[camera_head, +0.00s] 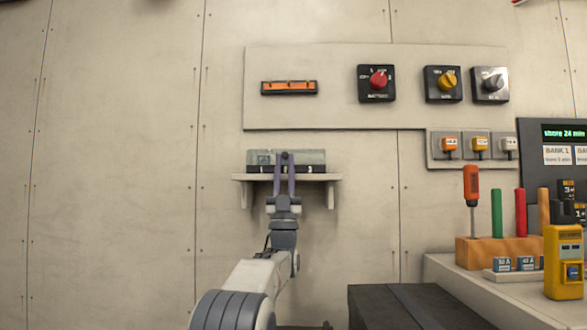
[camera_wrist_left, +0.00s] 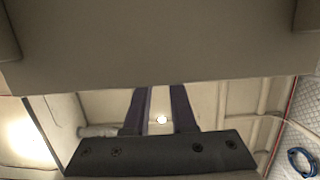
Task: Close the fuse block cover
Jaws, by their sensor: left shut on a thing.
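The fuse block (camera_head: 318,169) is a low dark box with pale number marks, sitting on a small wall shelf. Its greyish, see-through-looking cover (camera_head: 313,157) shows above the dark front. I cannot tell the cover's exact angle. My left gripper (camera_head: 284,157) is in front of the fuse block, its two purple fingers pointing up across its middle and hiding part of it. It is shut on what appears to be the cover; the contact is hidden. In the left wrist view my left fingers (camera_wrist_left: 158,108) show as two dark strips. My right gripper is not in view.
The shelf (camera_head: 240,177) juts from the wall under a panel (camera_head: 340,115) with an orange strip (camera_head: 289,87) and several rotary switches. At the right, a bench (camera_head: 445,270) carries a wooden tool block (camera_head: 480,252) and a yellow meter (camera_head: 563,265). Bare wall lies left of the shelf.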

